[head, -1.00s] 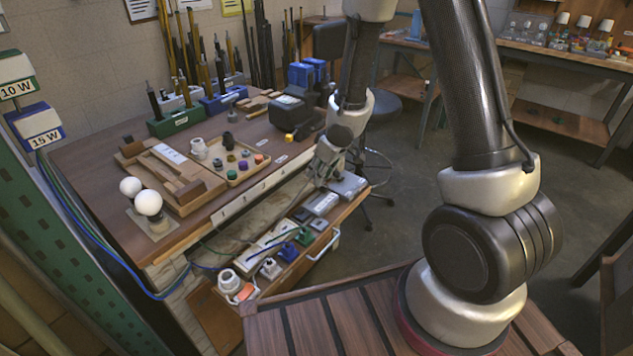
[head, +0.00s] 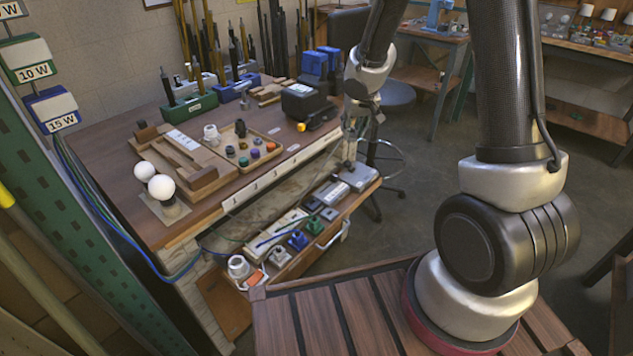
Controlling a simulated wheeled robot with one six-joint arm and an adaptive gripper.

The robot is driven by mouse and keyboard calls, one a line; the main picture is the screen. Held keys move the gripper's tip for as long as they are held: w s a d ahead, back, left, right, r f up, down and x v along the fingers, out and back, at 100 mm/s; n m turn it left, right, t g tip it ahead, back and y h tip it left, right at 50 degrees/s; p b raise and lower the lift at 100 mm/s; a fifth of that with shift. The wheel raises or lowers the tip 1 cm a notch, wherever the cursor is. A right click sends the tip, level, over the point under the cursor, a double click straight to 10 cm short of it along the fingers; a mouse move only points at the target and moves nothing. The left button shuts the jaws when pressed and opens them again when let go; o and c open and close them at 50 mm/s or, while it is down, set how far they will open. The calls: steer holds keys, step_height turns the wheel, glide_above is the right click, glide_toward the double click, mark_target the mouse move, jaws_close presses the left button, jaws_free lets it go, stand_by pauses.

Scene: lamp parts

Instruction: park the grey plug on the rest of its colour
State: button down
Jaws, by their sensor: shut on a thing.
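My gripper (head: 350,160) is small in the head view, pointing down above the far right end of the open drawer, over a grey box (head: 358,178). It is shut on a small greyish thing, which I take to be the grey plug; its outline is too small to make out. In the drawer, a row of small coloured pieces runs towards the near end: a dark grey one (head: 329,213), a green one (head: 315,225), a blue one (head: 298,240) and a white one (head: 280,257). I cannot tell which of these are rests.
The workbench (head: 110,165) carries a parts tray (head: 270,161), white globe bulbs (head: 161,187) and a black case (head: 306,103). The drawer's raised front edge and handle (head: 333,236) lie below my gripper. Blue cables (head: 130,255) hang at the bench's left.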

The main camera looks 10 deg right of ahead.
steer(key=shift+s+a+f+n+g+y, duration=0.15)
steer(key=shift+s+a+f+n+y, duration=0.65)
steer(key=shift+f, duration=2.65)
steer(key=shift+s+a+f+n+g+y, duration=0.2)
steer(key=shift+s+a+f+n, duration=1.3)
steer(key=shift+f, duration=1.9)
steer(key=shift+s+a+f+n+g+y, duration=0.3)
steer(key=shift+s+a+f+n, duration=0.85)
steer(key=shift+f, duration=2.3)
steer(key=shift+w+a, duration=0.35)
steer(key=shift+a, duration=0.1)
steer(key=c, duration=1.7)
jaws_free()
steer(key=shift+c, duration=0.2)
steer(key=c, duration=0.5)
steer(key=c, duration=2.2)
jaws_free()
steer(key=shift+f, duration=0.7)
